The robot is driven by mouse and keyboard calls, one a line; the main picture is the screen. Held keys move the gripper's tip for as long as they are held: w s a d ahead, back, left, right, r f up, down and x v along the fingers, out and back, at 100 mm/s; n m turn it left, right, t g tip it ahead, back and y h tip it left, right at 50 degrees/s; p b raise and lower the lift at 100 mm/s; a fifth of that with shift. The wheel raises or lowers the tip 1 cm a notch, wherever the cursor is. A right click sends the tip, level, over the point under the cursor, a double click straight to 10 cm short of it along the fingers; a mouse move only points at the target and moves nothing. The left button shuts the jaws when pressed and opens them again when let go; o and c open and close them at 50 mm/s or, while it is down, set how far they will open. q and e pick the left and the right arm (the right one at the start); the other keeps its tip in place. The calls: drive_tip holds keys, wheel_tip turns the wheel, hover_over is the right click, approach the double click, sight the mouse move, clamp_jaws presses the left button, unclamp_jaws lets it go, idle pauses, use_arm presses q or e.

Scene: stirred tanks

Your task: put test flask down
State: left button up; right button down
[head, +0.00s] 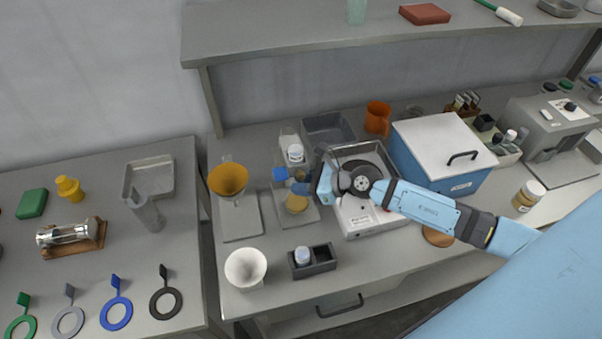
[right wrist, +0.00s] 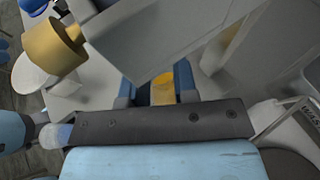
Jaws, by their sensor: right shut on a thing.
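The test flask (head: 297,203), with amber-yellow contents, is over a pale square plate (head: 309,217) in the middle of the bench in the head view. My right gripper (head: 290,180) reaches in from the right and is shut on the flask. The blue fingers hide its upper part. In the right wrist view, a yellow part of the flask (right wrist: 162,90) shows between the two blue fingers. I cannot tell whether the flask's base touches the plate. My left gripper is not in view.
A yellow funnel on a stand (head: 228,180) is close at left. A white-capped bottle (head: 295,153) and grey tray (head: 327,130) stand behind. A white bowl (head: 245,268) and dark two-slot holder (head: 312,262) are in front. A blue box (head: 440,150) stands at right.

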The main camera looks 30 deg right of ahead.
drive_tip(key=shift+w+f+b, duration=0.25)
drive_tip(key=shift+f+b, duration=0.35)
drive_tip(key=shift+b, duration=0.2)
drive_tip(key=shift+f+b, duration=0.3)
drive_tip(key=shift+b, duration=0.05)
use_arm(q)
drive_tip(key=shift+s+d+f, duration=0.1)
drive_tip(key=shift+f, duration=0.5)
use_arm(e)
drive_tip(key=shift+r, duration=0.1)
drive_tip(key=c, duration=0.9)
unclamp_jaws()
